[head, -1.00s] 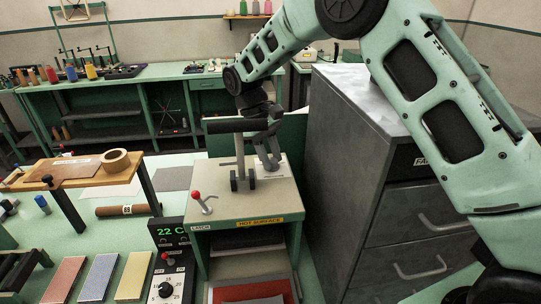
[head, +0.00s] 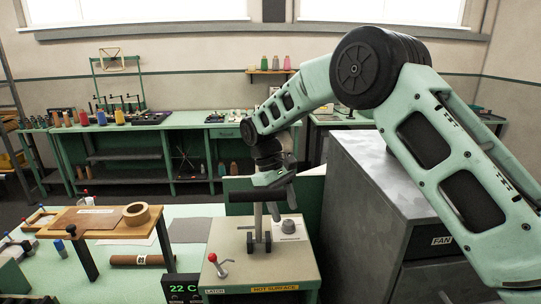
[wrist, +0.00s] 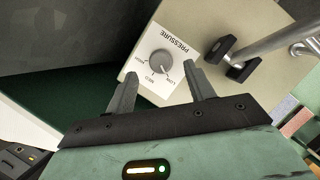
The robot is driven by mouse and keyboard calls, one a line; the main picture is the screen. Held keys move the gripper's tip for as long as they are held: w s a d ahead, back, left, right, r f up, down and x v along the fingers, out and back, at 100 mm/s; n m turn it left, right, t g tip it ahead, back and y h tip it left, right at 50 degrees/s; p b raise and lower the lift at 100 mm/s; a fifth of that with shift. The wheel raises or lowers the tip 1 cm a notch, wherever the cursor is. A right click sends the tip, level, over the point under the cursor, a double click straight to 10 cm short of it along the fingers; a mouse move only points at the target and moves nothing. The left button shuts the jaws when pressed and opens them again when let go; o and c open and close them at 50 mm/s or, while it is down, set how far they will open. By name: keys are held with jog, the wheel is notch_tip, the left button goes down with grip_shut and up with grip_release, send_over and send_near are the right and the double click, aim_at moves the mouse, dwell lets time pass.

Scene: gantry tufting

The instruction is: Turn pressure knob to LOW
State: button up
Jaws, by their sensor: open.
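The pressure knob (head: 290,227) is a round grey knob on a white label plate, on top of the cream and green press (head: 223,260). In the wrist view the knob (wrist: 162,62) shows between my fingertips in the picture, beside the word PRESSURE and the marks LOW, MED and HIGH. Its pointer seems to face the LOW side, but it is too small to be sure. My gripper (wrist: 162,70) is open and empty. In the head view my gripper (head: 292,192) hangs above the knob, apart from it.
A red-knobbed latch (head: 213,258) is on the press's left. A wooden stand (head: 88,222) is on the left.

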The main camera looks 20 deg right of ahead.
jog(key=p+v, duration=0.5)
jog(key=v, duration=0.9)
jog(key=shift+f, duration=0.1)
